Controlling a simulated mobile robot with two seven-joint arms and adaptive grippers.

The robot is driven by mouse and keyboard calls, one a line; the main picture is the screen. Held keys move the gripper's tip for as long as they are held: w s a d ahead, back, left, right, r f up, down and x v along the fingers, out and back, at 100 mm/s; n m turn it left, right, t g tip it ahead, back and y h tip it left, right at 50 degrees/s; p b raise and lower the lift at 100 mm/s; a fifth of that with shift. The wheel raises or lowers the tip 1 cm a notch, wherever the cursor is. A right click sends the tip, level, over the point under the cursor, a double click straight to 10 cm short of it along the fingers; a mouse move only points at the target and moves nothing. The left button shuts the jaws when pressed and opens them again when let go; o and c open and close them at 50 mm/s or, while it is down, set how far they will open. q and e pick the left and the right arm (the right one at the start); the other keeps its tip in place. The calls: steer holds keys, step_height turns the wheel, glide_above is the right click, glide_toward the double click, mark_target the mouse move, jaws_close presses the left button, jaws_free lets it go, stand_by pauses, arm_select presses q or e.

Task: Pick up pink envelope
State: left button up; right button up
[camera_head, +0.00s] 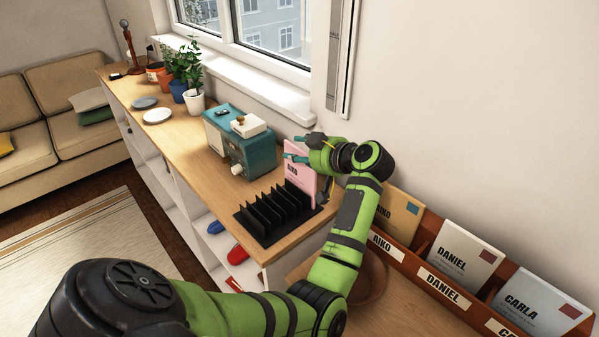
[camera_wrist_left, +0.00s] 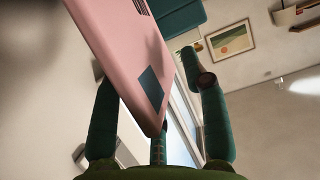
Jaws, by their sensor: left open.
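The pink envelope (camera_head: 296,176), marked AIKO, stands upright at the wall-side end of the black slotted rack (camera_head: 262,232) on the wooden counter. My left gripper (camera_head: 294,148) is at the envelope's upper part, with its fingers pointing left in the head view. In the left wrist view the pink envelope (camera_wrist_left: 122,45) reaches down between the spread green fingers of the left gripper (camera_wrist_left: 155,78). Its dark stamp faces the camera. The gripper is open, and a gap shows on the right finger's side. My right gripper is not in view.
Potted plants (camera_head: 194,100) and plates (camera_head: 157,116) are farther back. A wooden letter holder (camera_head: 398,257) with named envelopes stands at the right against the wall (camera_head: 450,110).

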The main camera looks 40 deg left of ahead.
arm_select(q)
steer(key=shift+d, duration=0.1)
jaws_close()
